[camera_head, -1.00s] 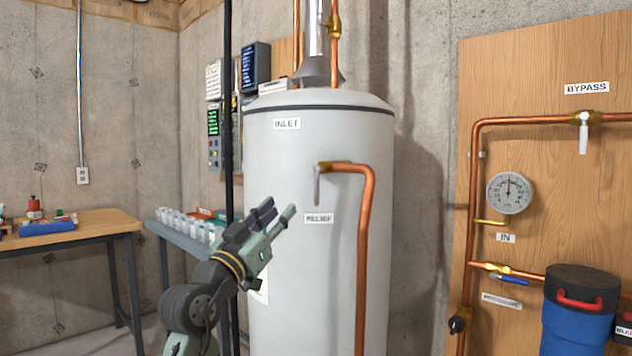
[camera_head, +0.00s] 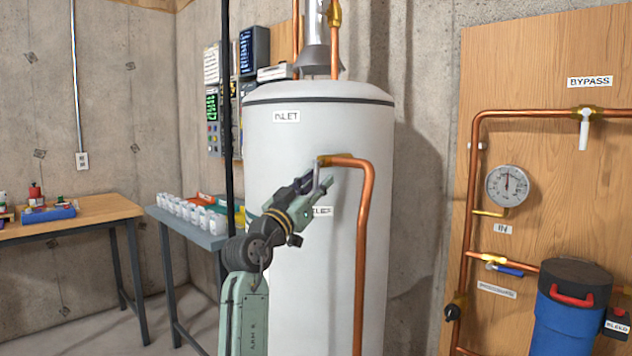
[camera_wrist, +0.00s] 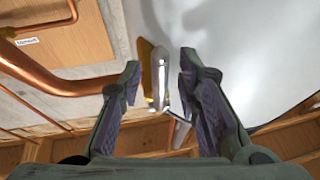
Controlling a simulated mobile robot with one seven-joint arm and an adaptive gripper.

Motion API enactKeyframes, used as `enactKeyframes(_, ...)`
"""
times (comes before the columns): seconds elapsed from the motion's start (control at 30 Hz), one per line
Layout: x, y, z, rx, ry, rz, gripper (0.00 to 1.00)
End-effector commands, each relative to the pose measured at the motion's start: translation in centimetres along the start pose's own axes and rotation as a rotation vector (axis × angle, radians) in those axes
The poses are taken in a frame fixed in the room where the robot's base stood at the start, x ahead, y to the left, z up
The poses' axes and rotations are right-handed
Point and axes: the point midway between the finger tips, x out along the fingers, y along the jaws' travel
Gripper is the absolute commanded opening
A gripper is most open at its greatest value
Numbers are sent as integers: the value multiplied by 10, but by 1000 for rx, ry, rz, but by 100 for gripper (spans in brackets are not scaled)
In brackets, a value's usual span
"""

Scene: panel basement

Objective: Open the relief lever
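The relief lever is a grey metal handle (camera_head: 317,181) hanging from a brass valve (camera_head: 324,160) on the front of the white tank (camera_head: 280,140). In the wrist view the lever (camera_wrist: 160,78) stands between my two open fingers, with a gap on each side. My gripper (camera_head: 316,182) is at the lever in the head view and partly covers it and the label beneath. The brass valve (camera_wrist: 146,60) also shows in the wrist view, left of the lever. Whether a finger touches the lever cannot be told from the head view.
A copper pipe (camera_head: 367,220) runs from the valve down the tank, just right of my gripper. A black vertical pole (camera_head: 227,120) stands left of the tank. A workbench (camera_head: 180,232) with white containers is at left. A blue canister (camera_head: 575,310) is at right.

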Motion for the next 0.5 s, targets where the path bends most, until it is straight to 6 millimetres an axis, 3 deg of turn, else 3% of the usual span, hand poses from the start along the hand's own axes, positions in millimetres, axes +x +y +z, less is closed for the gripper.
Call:
enactKeyframes(0.17,0,0,0,0,0,0,31)
enactKeyframes(0.5,0,0,0,0,0,0,8)
